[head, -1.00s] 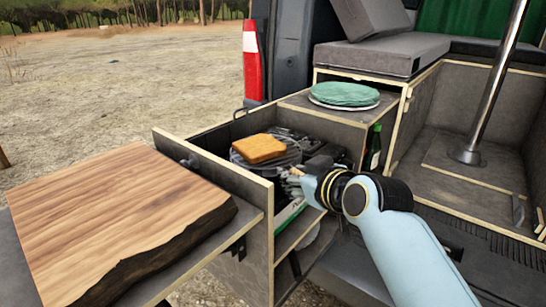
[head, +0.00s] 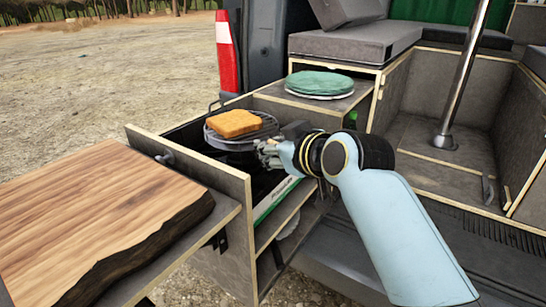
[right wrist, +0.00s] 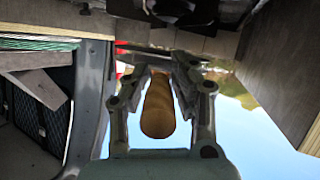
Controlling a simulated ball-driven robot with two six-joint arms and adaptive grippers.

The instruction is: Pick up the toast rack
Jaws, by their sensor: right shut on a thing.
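The toast rack (head: 216,135), a round dark wire grill, carries a slice of toast (head: 233,123) lying flat on top. It is held above the open drawer unit, roughly level. My right gripper (head: 268,152) is at the rack's near right side and is shut on its handle. In the right wrist view a tan wooden handle (right wrist: 158,108) lies between the two fingers (right wrist: 160,78). The rack's far part is small and dark there. My left gripper is not in view.
The drawer's front panel (head: 195,160) rises left of the rack. A wooden board (head: 95,220) lies on a shelf at the left. A metal pole (head: 465,80) stands at the right.

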